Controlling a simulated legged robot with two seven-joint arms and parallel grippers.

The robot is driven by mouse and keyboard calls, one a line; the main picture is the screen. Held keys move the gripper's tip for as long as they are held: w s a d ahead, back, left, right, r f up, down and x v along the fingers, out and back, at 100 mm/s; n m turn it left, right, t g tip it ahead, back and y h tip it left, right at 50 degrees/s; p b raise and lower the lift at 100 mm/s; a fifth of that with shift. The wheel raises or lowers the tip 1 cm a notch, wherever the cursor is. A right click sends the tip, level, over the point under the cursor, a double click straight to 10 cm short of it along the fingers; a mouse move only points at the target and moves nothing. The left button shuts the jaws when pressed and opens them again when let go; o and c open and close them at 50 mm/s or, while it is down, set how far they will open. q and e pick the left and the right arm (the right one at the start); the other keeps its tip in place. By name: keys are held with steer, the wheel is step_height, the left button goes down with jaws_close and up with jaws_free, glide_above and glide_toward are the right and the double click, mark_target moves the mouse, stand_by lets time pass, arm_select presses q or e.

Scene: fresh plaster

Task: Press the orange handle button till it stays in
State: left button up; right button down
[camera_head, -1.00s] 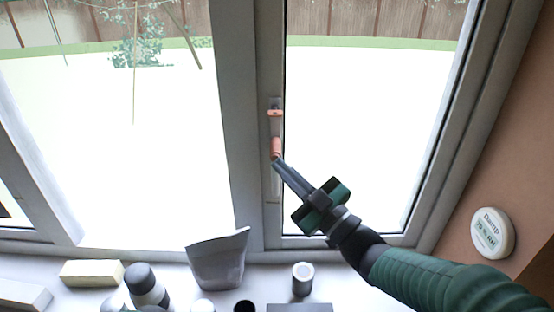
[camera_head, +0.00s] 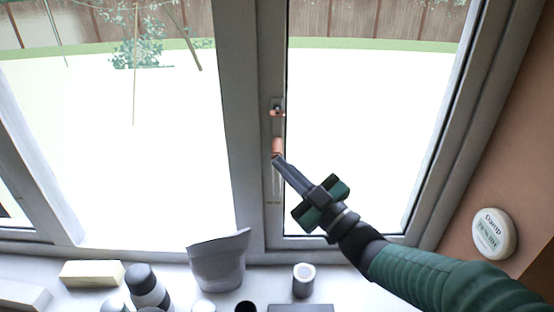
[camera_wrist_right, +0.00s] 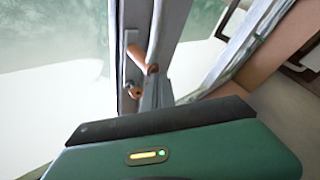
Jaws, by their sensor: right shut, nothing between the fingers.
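The window handle on the grey middle frame shows as an orange grip (camera_head: 277,147), with a smaller orange part (camera_head: 277,113) above it on a pale plate. My right gripper (camera_head: 278,159) is shut and empty, its tips at the lower end of the orange grip. I cannot tell whether they touch it. In the right wrist view the orange grip (camera_wrist_right: 138,54) slants across the frame, with another orange end (camera_wrist_right: 135,92) below it. Which part is the button, and whether it is in, I cannot tell. My left gripper is not in view.
The sill holds a yellow block (camera_head: 91,273), a dark-capped bottle (camera_head: 147,286), a grey pouch (camera_head: 218,262) and a white cylinder (camera_head: 303,280). A round white "Damp" disc (camera_head: 493,234) is on the brown wall at right. Glass panes flank the frame.

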steer(key=shift+s, duration=0.1)
stand_by(0.3)
steer(key=shift+s+a+b, duration=0.4)
steer(key=shift+s, duration=0.4)
steer(key=s+b, duration=0.1)
steer(key=s, duration=0.4)
